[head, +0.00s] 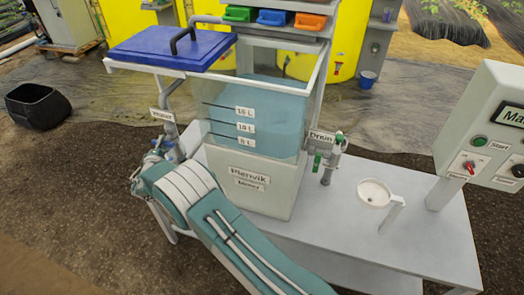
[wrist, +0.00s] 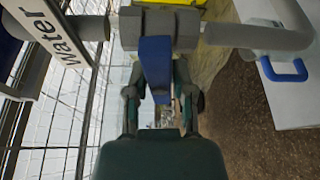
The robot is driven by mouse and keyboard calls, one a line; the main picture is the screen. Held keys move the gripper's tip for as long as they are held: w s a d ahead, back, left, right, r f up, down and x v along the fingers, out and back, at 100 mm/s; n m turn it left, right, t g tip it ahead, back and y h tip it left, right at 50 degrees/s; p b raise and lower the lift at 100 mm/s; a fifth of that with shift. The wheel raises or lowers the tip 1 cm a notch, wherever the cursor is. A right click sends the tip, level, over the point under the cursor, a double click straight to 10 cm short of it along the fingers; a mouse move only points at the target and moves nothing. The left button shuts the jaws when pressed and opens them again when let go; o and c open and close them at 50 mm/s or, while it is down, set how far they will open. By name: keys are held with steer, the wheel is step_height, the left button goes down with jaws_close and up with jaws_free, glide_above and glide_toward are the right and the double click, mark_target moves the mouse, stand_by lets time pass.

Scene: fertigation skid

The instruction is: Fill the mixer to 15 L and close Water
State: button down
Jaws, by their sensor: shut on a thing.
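The Plenvik mixer (head: 255,185) is a clear-walled tank with 5, 10 and 15 L marks on its front. Bluish water (head: 275,115) stands in it, its surface near or slightly above the 15 L mark; the exact level is hard to read. The Water label (head: 160,114) hangs on a pipe at the tank's left and also shows in the wrist view (wrist: 55,32). My gripper (head: 154,158) is at the valve below that label. In the wrist view, its fingers (wrist: 161,92) are shut on the blue Water valve handle (wrist: 155,65), which points down the picture from the grey pipe fitting.
The Drain valve's green handle (head: 317,161) points down. A white dish (head: 376,192) stands on the grey bench (head: 415,240), left of the control box (head: 495,125). A black tub (head: 38,106) is on the ground.

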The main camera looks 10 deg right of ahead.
steer(key=n+g, duration=0.1)
steer(key=n, duration=0.1)
steer(key=n+g, duration=0.1)
steer(key=n+h, duration=0.1)
steer(key=n, duration=0.1)
steer(key=shift+f+n+g, duration=0.3)
steer(key=shift+g, duration=0.1)
steer(key=n, duration=0.2)
steer(key=n+g+h, duration=0.1)
steer(key=n, duration=0.1)
steer(key=shift+g+h, duration=0.3)
steer(key=shift+r, duration=0.25)
stand_by(5.8)
